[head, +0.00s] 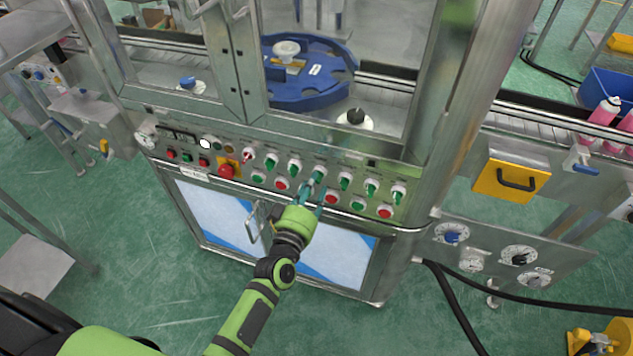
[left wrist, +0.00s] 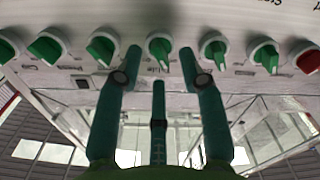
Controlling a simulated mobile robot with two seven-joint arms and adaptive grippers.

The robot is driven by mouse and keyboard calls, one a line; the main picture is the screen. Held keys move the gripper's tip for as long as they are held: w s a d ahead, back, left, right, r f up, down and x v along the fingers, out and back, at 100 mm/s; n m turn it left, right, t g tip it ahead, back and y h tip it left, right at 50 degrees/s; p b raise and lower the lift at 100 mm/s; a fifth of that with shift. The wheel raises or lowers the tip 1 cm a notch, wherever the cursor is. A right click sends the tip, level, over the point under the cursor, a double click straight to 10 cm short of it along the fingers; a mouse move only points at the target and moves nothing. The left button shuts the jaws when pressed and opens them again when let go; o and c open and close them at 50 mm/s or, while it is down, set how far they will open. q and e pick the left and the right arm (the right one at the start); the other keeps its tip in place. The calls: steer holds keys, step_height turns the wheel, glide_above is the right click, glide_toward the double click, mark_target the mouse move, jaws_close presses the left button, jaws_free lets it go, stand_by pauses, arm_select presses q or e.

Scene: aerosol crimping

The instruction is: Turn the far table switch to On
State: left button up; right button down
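A row of green switches and one red switch (head: 247,155) runs along the upper part of the steel machine's front panel. The labels are too small to tell which one is the far table switch. My left gripper (head: 312,195) is at the middle of this row, just below a green switch (head: 318,173). In the left wrist view that green switch (left wrist: 160,49) lies between the tips of my open left gripper (left wrist: 161,60). One finger is on each side of it. I cannot tell whether they touch it. My right gripper is not in view.
Red and green push buttons and a larger red button (head: 226,171) sit close by on the panel. A door handle (head: 252,226) sticks out below. A blue rotary table (head: 310,86) is behind the machine's frame.

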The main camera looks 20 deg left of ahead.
arm_select(q)
steer(key=shift+w+d, duration=0.2)
steer(key=shift+w, duration=0.65)
jaws_close()
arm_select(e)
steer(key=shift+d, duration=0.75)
